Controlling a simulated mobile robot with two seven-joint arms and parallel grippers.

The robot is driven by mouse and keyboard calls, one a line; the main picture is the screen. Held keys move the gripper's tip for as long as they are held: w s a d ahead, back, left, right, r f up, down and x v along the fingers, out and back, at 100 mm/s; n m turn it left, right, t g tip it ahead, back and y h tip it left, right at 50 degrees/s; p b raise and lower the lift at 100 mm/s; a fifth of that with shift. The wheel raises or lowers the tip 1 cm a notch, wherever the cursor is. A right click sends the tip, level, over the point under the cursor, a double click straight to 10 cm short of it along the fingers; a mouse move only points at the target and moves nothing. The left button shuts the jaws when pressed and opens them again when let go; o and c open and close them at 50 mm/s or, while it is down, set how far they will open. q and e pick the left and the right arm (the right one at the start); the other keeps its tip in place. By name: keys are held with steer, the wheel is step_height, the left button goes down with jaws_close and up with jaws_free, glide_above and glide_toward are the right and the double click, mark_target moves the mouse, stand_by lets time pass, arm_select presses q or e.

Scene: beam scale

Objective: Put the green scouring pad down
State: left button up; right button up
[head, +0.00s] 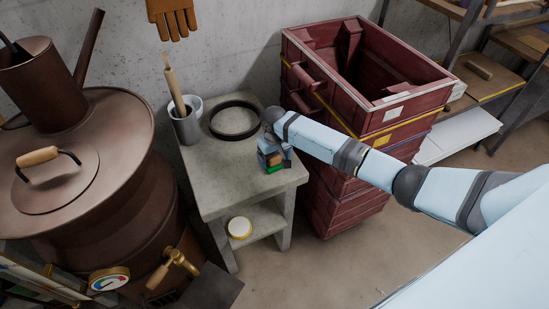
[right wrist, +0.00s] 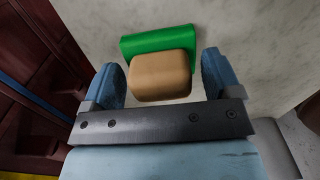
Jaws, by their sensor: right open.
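The green scouring pad (head: 272,169) lies on the grey table (head: 220,172) near its front right corner. In the right wrist view the green pad (right wrist: 160,39) is a flat slab just beyond the fingertips, partly hidden by a tan block (right wrist: 160,76). The tan block lies against or on the pad; I cannot tell whether they are joined. My right gripper (head: 274,158) is open over them. In the right wrist view its fingers (right wrist: 161,73) stand on either side of the tan block, with a gap at each side. My left gripper is not in view.
A dark round ring or tray (head: 211,124) and a grey cup (head: 187,128) with a wooden-handled tool stand behind on the table. Red stacked crates (head: 335,206) rise close to the right. A large brown vessel (head: 120,190) stands left. A round white-and-yellow item (head: 239,227) sits on the lower shelf.

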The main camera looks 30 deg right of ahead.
step_height(320, 180, up, 13)
steer(key=s+a+f, duration=0.2)
steer(key=f, duration=0.1)
steer(key=s+a+f+n+t+y, duration=0.1)
steer(key=s+a+f, duration=0.1)
steer(key=f, duration=0.1)
steer(key=s+a+f+t, duration=0.1)
steer(key=s+a+f, duration=0.1)
steer(key=f, duration=0.2)
steer(key=shift+s+a+y, duration=0.15)
steer(key=shift+s+y, duration=0.15)
steer(key=shift+y, duration=0.1)
steer(key=s+a+f+n+t+y, duration=0.1)
steer(key=s+a+f+t, duration=0.25)
steer(key=s, duration=0.35)
steer(key=s+a+f+t+y, duration=0.15)
steer(key=s+f, duration=0.25)
steer(key=s, duration=0.4)
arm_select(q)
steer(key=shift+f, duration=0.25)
arm_select(e)
steer(key=s+r+n+t, duration=0.1)
steer(key=s+t, duration=0.3)
steer(key=s, duration=0.4)
steer(key=shift+s+r+h, duration=0.35)
steer(key=shift+r+h, duration=0.1)
steer(key=shift+r, duration=0.05)
steer(key=shift+d, duration=0.1)
